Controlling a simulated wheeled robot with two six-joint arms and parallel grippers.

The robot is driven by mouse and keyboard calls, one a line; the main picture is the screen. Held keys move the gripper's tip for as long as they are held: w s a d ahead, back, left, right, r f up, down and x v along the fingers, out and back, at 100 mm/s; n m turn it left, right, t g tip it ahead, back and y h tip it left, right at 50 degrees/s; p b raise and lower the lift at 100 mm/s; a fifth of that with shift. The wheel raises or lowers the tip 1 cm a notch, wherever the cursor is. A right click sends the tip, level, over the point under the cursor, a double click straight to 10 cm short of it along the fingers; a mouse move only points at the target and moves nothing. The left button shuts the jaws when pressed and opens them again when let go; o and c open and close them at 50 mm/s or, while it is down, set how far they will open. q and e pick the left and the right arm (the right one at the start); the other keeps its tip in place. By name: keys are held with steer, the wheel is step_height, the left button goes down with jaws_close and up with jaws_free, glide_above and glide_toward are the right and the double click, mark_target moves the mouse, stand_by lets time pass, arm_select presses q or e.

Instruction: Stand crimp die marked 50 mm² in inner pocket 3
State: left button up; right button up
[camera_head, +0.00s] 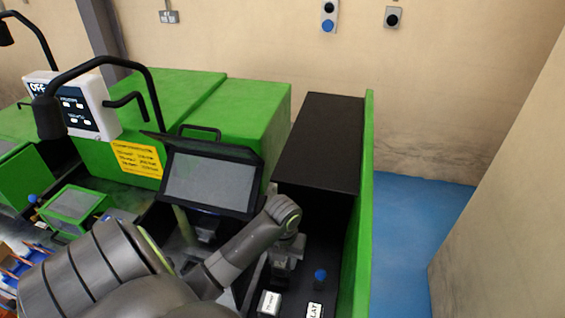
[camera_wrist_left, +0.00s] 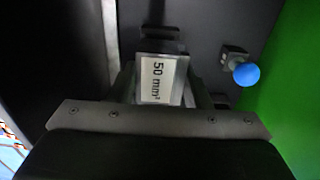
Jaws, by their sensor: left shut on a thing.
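The crimp die marked 50 mm² (camera_wrist_left: 158,80) is a grey metal block with a white label, seen in the left wrist view. My left gripper (camera_wrist_left: 162,88) is shut on it, with one finger on each side. In the head view my left gripper (camera_head: 281,268) points down into the dark bay at the right end of the green machine. The die is hard to make out there. I cannot tell whether the die touches the surface below. Inner pocket 3 cannot be identified in either view. My right gripper is not in view.
A blue knob (camera_head: 320,274) stands right of the gripper; it also shows in the wrist view (camera_wrist_left: 246,74). Two labelled light blocks (camera_head: 269,303) (camera_head: 314,310) stand nearer the front. A green wall (camera_head: 362,220) bounds the bay. A screen (camera_head: 210,183) is at the left.

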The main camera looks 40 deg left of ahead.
arm_select(q)
steer(key=shift+f+b, duration=0.6)
steer(key=shift+f, duration=0.9)
steer(key=o, duration=1.2)
steer(key=shift+c, duration=0.2)
step_height(320, 180, up, 7)
steer(key=shift+r+p, duration=0.15)
steer(key=shift+p, duration=0.2)
step_height(320, 180, up, 10)
steer(key=p, duration=1)
steer(key=shift+d, duration=0.1)
